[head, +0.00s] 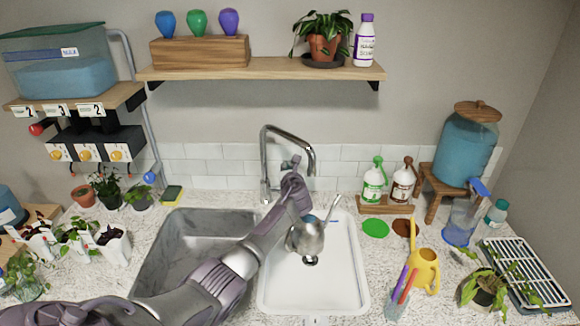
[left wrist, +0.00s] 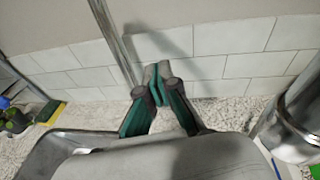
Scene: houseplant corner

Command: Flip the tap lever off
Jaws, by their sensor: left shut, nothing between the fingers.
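The chrome tap (head: 265,165) stands behind the sinks, its spout arching to the right. Its upright pipe also shows in the left wrist view (left wrist: 112,38). I cannot clearly tell the tap lever from the metal around my gripper. My left gripper (head: 293,168) is shut and empty, beside the tap's column and under the spout. In the left wrist view its fingertips (left wrist: 157,75) come together in front of the tiles, near the pipe. Contact with the tap cannot be told. My right gripper is not in view.
A metal watering can (head: 306,236) is over the white basin (head: 312,285), close right of my left wrist. A steel sink (head: 170,262) lies left. A green bottle (head: 373,183) and a brown bottle (head: 403,184) stand right. A shelf (head: 260,69) hangs above the tap.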

